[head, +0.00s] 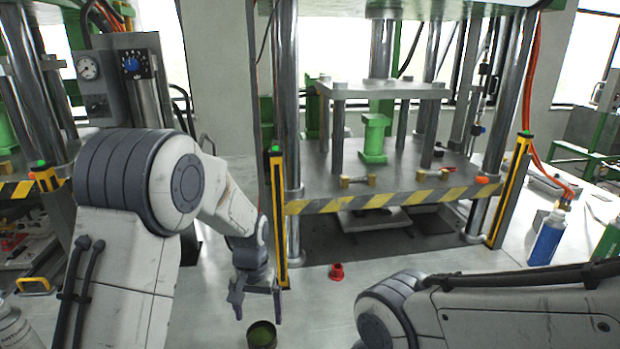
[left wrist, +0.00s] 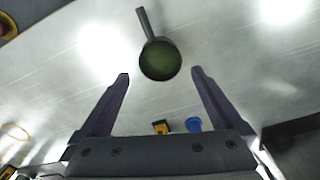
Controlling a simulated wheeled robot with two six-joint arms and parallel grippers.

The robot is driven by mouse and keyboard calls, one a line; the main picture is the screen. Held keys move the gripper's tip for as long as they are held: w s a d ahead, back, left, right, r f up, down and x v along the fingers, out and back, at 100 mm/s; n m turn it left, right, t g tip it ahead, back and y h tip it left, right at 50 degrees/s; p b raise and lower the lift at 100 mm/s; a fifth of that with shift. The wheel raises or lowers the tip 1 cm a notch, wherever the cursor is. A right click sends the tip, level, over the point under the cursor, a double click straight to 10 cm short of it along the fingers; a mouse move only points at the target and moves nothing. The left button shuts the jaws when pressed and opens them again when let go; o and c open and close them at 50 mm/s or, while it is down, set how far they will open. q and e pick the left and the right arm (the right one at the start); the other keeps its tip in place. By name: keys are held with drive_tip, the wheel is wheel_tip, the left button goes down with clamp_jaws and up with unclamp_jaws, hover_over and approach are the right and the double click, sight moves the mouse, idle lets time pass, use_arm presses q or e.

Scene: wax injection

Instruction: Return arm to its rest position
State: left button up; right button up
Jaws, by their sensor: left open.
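My left arm (head: 130,220) comes in from the left and bends down at the middle of the head view. Its gripper (head: 257,312) points down, open and empty, above the table. The left wrist view shows the two dark fingers (left wrist: 160,85) spread wide with nothing between them. A small green-filled pot (head: 262,335) stands just below the fingertips in the head view. In the wrist view this pot (left wrist: 160,60), with its grey handle, lies beyond the fingers, apart from them. My right arm (head: 510,310) reaches in from the right; its gripper is out of view.
The press (head: 380,190) with a yellow-black striped edge stands behind the table. A small red piece (head: 337,271) sits on the table (head: 310,310) in front of it. A blue bottle (head: 546,238) stands at the right. A spray can (head: 14,330) is at the lower left.

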sight(261, 335)
use_arm(q)
wheel_tip(261, 335, down, 8)
drive_tip(key=shift+s+r+p, duration=0.1)
drive_tip(key=shift+p, duration=0.35)
wheel_tip(261, 335, up, 3)
drive_tip(key=shift+r+b, duration=0.1)
drive_tip(key=shift+b, duration=0.3)
drive_tip(key=shift+r, duration=0.3)
drive_tip(key=shift+f, duration=0.1)
